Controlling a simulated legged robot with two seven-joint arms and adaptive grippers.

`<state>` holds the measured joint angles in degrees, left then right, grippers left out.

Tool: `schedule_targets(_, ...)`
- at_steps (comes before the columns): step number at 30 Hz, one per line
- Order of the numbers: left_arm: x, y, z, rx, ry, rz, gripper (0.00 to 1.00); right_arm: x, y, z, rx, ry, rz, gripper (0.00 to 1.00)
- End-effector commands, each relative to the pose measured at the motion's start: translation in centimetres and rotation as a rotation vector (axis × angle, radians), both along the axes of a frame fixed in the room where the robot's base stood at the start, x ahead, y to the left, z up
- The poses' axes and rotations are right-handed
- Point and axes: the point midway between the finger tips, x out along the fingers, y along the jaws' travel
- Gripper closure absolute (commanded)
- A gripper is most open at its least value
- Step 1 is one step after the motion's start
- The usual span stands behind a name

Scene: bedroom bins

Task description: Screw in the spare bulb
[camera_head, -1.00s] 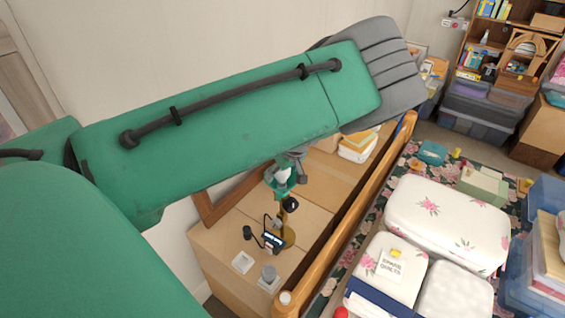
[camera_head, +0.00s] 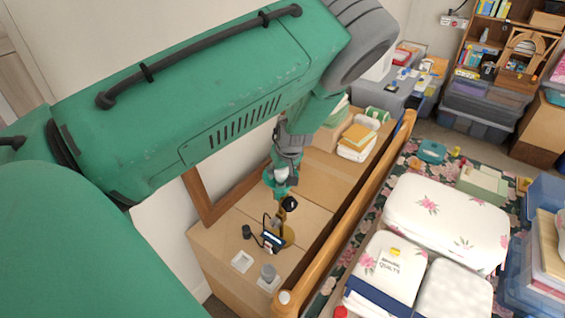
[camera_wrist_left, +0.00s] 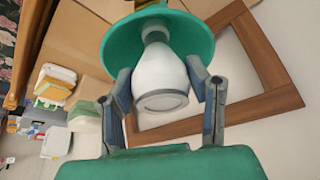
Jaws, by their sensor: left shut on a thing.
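My left gripper (camera_wrist_left: 163,88) is shut on the bulb, one finger on each side. In the head view the gripper (camera_head: 283,168) is just above the shade. The socket is hidden, so the bulb's seating cannot be told. My right gripper is not in view.
A wooden frame (camera_head: 201,201) leans behind the lamp. A wooden rail (camera_head: 345,217) borders the right side.

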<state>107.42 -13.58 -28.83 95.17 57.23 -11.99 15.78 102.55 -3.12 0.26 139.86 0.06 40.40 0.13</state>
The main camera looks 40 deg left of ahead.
Motion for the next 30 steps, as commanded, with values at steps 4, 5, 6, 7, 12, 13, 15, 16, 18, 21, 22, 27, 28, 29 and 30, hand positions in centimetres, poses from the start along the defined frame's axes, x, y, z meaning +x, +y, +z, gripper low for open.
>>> schedule_targets(4, -0.2, 0.0, -0.2, -0.006, 0.001, -0.109, 0.78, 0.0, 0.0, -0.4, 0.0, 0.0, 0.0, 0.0)
schedule_targets(5, -0.2, 0.0, -0.2, -0.005, 0.001, -0.121, 0.78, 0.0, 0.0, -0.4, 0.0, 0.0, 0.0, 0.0)
schedule_targets(6, -0.2, 0.0, -0.2, -0.004, 0.002, -0.133, 0.78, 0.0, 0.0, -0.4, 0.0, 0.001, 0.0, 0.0)
schedule_targets(7, -0.2, 0.0, -0.2, -0.002, 0.003, -0.139, 0.78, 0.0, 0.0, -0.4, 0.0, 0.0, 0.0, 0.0)
schedule_targets(12, -0.2, 0.0, -0.2, 0.0, 0.005, -0.14, 0.78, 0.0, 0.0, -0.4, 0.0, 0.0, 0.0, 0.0)
schedule_targets(13, -0.2, 0.0, -0.2, 0.0, 0.005, -0.14, 0.78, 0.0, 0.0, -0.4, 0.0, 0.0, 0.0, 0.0)
schedule_targets(15, -0.2, 0.1, -0.2, 0.0, 0.005, -0.142, 0.78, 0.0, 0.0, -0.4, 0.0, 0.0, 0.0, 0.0)
schedule_targets(16, -0.2, 0.1, -0.2, -0.001, 0.004, -0.148, 0.78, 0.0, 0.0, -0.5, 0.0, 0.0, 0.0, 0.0)
schedule_targets(18, -0.2, 0.1, -0.2, -0.004, 0.003, -0.179, 0.78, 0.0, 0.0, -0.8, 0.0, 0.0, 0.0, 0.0)
schedule_targets(21, -0.3, 0.1, -0.3, -0.007, 0.001, -0.259, 0.78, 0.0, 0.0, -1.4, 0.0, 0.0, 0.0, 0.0)
schedule_targets(22, -0.3, 0.1, -0.4, -0.007, 0.002, -0.281, 0.78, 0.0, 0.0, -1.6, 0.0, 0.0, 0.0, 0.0)
schedule_targets(27, -0.3, 0.1, -0.3, -0.006, 0.001, -0.422, 0.78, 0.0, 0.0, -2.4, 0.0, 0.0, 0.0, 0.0)
schedule_targets(28, -0.3, 0.1, -0.3, -0.006, 0.0, -0.445, 0.78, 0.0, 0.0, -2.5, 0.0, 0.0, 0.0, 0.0)
schedule_targets(29, -0.4, 0.1, -0.3, -0.006, 0.002, -0.469, 0.78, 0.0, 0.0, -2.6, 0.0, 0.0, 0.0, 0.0)
schedule_targets(30, -0.3, 0.2, -0.3, -0.004, 0.003, -0.496, 0.78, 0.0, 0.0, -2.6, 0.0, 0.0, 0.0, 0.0)
